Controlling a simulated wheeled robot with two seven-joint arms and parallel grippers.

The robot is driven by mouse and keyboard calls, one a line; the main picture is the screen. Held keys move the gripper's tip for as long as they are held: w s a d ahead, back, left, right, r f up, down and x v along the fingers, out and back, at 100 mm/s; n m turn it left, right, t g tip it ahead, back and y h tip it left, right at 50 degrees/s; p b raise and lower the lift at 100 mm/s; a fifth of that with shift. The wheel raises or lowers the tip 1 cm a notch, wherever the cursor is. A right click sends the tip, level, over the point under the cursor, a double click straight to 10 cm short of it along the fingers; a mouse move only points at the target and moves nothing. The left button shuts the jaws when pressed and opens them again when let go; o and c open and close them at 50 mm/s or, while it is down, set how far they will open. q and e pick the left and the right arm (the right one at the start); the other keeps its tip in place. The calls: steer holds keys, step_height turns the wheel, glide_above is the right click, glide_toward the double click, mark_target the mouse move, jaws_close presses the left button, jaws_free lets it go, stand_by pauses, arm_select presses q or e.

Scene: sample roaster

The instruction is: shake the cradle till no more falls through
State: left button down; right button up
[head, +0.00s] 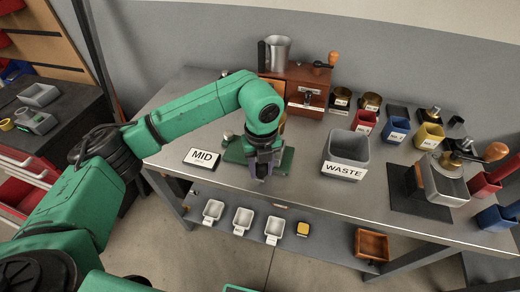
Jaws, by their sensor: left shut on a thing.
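My left gripper (261,172) points down at the front edge of the table, over a green stand (235,153). It is shut on a part of the cradle there. The gripper and wrist hide most of the cradle, so its tilt and what lies in it or under it cannot be seen. A small metal part shows on the stand's left side. My right gripper is not in view.
A MID sign (203,158) lies left of the stand. A grey WASTE bin (346,152) stands to the right. A wooden box (300,85) with a metal jug is behind. Colored cups and a grinder stand further right. Small trays (243,218) sit on the lower shelf.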

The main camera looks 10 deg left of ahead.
arm_select(q)
steer(key=shift+a, duration=0.1)
steer(key=shift+w+a, duration=0.1)
steer(key=shift+a, duration=1.35)
steer(key=shift+c, duration=2.1)
jaws_free()
step_height(320, 180, up, 8)
steer(key=p, duration=0.5)
